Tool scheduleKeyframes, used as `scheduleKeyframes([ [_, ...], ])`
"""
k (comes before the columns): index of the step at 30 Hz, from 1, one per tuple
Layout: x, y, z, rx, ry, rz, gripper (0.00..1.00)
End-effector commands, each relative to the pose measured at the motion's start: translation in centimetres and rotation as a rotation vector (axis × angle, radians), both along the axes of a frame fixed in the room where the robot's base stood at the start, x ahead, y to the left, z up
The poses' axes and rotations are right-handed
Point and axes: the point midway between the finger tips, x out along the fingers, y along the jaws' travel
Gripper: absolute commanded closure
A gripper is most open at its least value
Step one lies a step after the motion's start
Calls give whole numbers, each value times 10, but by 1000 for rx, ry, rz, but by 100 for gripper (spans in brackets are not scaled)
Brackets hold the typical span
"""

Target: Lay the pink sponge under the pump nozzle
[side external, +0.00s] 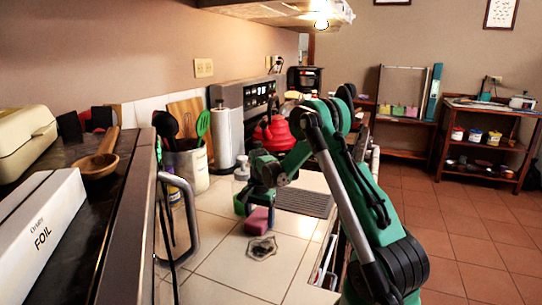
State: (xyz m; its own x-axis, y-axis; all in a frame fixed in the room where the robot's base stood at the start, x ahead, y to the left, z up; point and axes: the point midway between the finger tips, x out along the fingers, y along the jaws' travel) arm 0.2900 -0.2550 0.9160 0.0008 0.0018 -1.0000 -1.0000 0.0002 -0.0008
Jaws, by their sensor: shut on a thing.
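The pink sponge (257,222) is low over the tiled counter, just below my green gripper (258,207). My gripper points down and is shut on the sponge. I cannot tell whether the sponge's underside touches the counter. A small pale bottle (242,169) stands behind and to the left of my gripper, partly hidden by it. It may be the pump bottle, but no nozzle can be made out.
A small dark-rimmed, clear-looking item (262,248) lies in front of the sponge. A utensil crock (187,168) and paper towel roll (229,137) stand at the left back. A ribbed dark mat (304,201) lies right.

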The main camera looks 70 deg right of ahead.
Motion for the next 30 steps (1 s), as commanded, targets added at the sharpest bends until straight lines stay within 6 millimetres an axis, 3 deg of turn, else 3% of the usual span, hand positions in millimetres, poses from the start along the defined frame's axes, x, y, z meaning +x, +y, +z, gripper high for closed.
scheduleKeyframes([
  [6,0,0,-2,0,0,0,78],
  [7,0,0,-2,0,0,0,23],
  [9,0,0,-2,0,0,0,3],
  [10,0,0,-2,0,0,0,0],
  [20,0,0,5,0,0,0,0],
  [23,0,0,20,0,0,0,0],
  [30,0,0,75,0,1,0,0],
])
